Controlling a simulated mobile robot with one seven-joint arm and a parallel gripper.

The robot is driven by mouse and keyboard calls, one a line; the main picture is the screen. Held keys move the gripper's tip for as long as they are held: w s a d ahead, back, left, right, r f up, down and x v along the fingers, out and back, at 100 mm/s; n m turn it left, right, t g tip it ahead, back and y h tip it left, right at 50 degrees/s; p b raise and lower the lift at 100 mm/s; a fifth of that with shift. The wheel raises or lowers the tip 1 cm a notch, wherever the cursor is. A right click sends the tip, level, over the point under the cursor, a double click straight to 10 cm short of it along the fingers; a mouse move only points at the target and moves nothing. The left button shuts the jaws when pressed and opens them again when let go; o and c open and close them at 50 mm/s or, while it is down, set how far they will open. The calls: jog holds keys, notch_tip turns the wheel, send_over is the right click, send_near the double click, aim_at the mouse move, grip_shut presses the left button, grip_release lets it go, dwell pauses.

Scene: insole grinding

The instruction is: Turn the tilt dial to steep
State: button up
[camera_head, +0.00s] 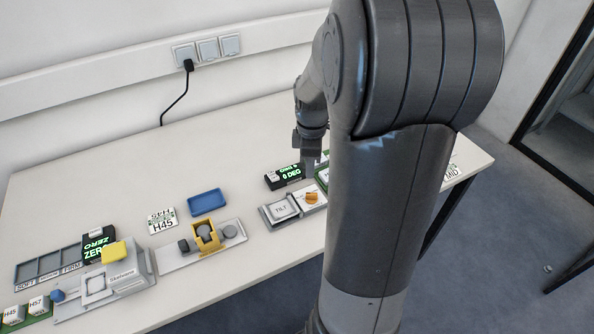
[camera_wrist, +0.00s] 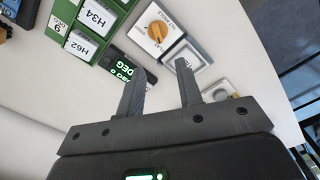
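The tilt dial is an orange knob (camera_head: 312,197) on a white plate, right beside a grey-framed pad marked TILT (camera_head: 281,209).
Green holders with cards H34 (camera_wrist: 95,17) and H62 (camera_wrist: 80,45) lie close to the display. Left of the dial are a yellow clamp fixture (camera_head: 207,236), a blue tray (camera_head: 207,202) and a grey machine (camera_head: 122,277). My arm hides the table's right part.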

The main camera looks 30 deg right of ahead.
aim_at(311, 193)
jog(key=f, duration=1.1)
jog(key=shift+w+d+f, duration=0.1)
jog(key=shift+d+f, duration=0.15)
jog(key=shift+f, duration=0.05)
jog(key=shift+c, duration=0.4)
grip_shut()
